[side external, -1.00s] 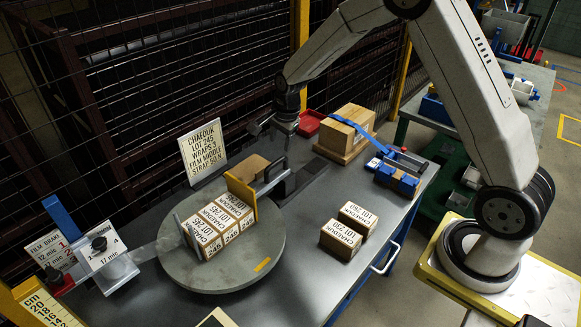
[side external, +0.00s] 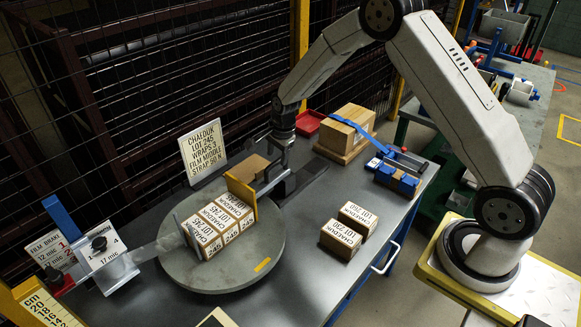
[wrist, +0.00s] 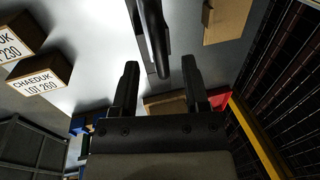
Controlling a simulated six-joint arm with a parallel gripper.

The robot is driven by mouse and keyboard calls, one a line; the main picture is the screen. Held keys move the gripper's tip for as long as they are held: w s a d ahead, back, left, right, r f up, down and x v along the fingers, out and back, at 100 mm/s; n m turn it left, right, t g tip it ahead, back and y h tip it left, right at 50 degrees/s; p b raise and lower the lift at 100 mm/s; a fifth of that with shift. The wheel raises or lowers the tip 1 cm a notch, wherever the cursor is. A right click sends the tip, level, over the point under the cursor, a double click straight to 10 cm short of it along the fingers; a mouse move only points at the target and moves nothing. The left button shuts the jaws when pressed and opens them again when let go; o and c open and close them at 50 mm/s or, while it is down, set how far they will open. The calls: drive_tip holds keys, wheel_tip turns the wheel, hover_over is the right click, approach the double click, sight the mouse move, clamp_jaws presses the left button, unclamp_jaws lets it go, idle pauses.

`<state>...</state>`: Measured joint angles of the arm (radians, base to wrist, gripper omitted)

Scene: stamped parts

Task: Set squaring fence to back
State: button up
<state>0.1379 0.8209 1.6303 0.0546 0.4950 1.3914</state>
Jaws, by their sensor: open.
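The squaring fence, a yellow plate (side external: 241,196), stands upright on the turntable (side external: 200,277) at the back of a block of several white-labelled LOT 245 cartons (side external: 218,224). A grey bar (side external: 271,184) joins it to a dark slide base (side external: 311,172) with a black upright handle. In the side view my gripper (side external: 282,164) points down at that handle and partly hides it. In the wrist view my gripper (wrist: 160,68) is open, and the dark handle (wrist: 154,35) ends between its two fingers, with gaps visible on both sides.
Two loose cartons (side external: 341,238) sit on the bench to the right. A strapped box (side external: 346,130), a red tray (side external: 308,124) and a blue strapping tool (side external: 396,178) are at the back right. A lot sign (side external: 203,150) and mesh fencing stand behind. A film holder (side external: 105,262) is at left.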

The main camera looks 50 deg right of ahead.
drive_tip(key=shift+w+f, duration=0.2)
drive_tip(key=shift+f, duration=0.85)
clamp_jaws()
idle(0.8)
